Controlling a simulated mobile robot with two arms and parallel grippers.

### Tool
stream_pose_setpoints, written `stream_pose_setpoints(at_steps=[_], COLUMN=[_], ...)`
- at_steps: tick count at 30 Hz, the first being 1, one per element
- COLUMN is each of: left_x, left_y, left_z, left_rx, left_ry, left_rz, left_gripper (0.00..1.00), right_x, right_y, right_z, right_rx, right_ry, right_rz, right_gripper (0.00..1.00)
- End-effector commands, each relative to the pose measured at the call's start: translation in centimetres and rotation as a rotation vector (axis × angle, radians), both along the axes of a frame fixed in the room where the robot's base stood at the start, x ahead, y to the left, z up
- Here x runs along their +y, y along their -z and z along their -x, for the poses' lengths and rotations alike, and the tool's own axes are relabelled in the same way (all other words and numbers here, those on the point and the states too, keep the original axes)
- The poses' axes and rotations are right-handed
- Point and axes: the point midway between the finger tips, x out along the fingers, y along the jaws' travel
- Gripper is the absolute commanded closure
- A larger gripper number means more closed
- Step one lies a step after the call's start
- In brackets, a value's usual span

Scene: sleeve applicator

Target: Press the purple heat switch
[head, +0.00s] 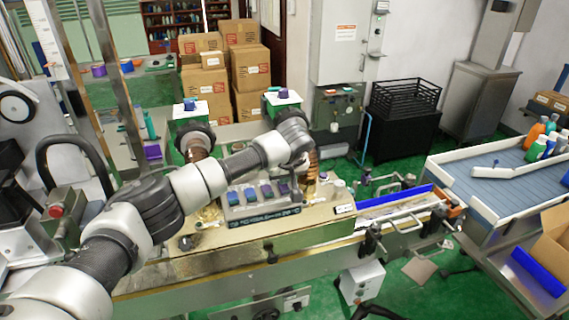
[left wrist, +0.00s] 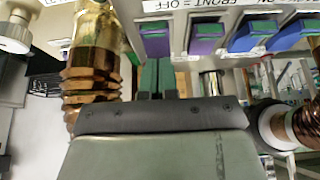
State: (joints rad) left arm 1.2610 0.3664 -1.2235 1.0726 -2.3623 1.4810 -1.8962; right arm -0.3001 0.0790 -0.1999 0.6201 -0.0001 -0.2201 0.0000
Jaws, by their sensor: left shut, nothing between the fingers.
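A grey switch box (head: 262,211) with a row of blue and purple switches stands on the machine top in the head view. The purple switch (head: 284,188) is at the right end of the row. The left wrist view shows the row upside down, with an end purple switch (left wrist: 153,40) and a second purple switch (left wrist: 206,38) beside it. I cannot read which is the heat switch. My left gripper (left wrist: 158,78) is shut and empty, its green-tipped fingers just below the end purple switch in that view. I cannot tell if they touch it. My right gripper is not in view.
Copper-coloured ribbed fittings (left wrist: 93,75) stand close to the left gripper. Blue switches (left wrist: 250,37) adjoin the purple ones. A conveyor (head: 390,206) leads right to a table with coloured bottles (head: 540,140). Boxes (head: 250,70) are stacked behind on the green floor.

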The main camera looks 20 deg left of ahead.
Motion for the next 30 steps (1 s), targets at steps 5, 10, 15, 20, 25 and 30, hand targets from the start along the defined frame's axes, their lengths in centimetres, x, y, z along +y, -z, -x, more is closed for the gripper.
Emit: stream_pose_setpoints(at_steps=[5, 10, 15, 20, 25, 30], left_x=[0.0, 0.0, 0.3, 0.6, 0.7, 0.6], left_y=[0.3, 0.3, 1.1, 1.5, 1.8, 1.4], left_z=[-0.1, -0.1, -0.4, -0.8, -1.1, -1.0], left_rx=[-0.001, 0.0, 0.044, 0.135, 0.181, 0.182], left_ry=[0.0, 0.0, -0.004, -0.004, -0.002, 0.001], left_rz=[0.001, 0.0, 0.027, 0.088, 0.122, 0.123], left_gripper=[1.0, 1.0, 1.0, 1.0, 1.0, 1.0], right_x=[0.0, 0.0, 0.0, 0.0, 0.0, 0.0], right_y=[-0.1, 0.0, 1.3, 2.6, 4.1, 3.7], right_z=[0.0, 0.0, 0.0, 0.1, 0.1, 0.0], right_rx=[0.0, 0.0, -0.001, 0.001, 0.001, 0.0], right_ry=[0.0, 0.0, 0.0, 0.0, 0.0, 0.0], right_rz=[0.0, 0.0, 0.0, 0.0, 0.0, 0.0], right_gripper=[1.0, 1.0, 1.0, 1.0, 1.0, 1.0])
